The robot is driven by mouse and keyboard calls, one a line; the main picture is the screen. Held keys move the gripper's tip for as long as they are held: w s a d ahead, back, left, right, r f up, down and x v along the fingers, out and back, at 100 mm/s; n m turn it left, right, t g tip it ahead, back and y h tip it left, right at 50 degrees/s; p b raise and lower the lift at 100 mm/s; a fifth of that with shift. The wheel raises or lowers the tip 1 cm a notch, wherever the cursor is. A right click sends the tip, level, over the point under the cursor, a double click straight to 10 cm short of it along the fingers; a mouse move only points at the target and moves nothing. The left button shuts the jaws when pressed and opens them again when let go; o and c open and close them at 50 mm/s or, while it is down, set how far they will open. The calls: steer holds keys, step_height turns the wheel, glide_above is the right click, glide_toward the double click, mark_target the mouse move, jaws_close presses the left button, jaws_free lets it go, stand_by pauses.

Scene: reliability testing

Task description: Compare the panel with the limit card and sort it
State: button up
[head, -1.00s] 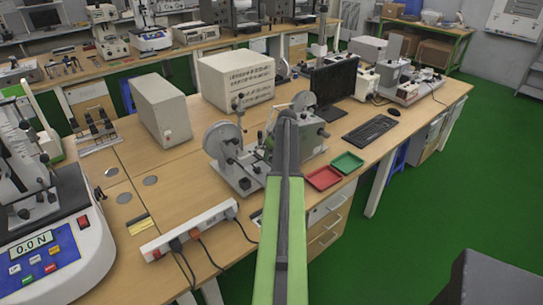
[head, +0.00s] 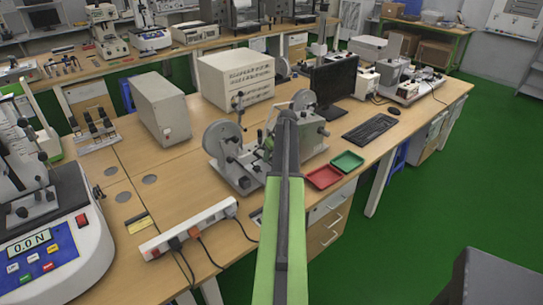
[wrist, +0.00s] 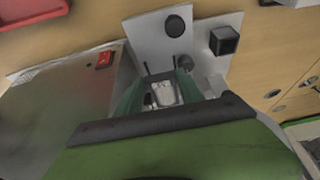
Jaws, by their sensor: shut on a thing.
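My gripper (wrist: 163,92) has its two green fingers around a small pale piece (wrist: 163,94) at the grey bench machine; I cannot tell if this piece is the panel. In the head view my own arm hides the fingertips and what they hold. The grey machine (head: 232,168) with a round disc stands on the wooden bench. A red tray (head: 323,177) and a green tray (head: 347,162) lie side by side at the bench's front edge. A small yellow and black card (head: 139,223) lies flat at the left; I cannot tell if it is the limit card.
A white power strip (head: 190,229) with cables lies left of my arm. A force tester (head: 50,250) reading 0.0 N stands at far left. A monitor (head: 333,82) and keyboard (head: 370,130) stand to the right.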

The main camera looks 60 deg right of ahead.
steer(key=shift+f+b, duration=1.75)
steer(key=shift+f, duration=0.3)
steer(key=shift+r, duration=0.1)
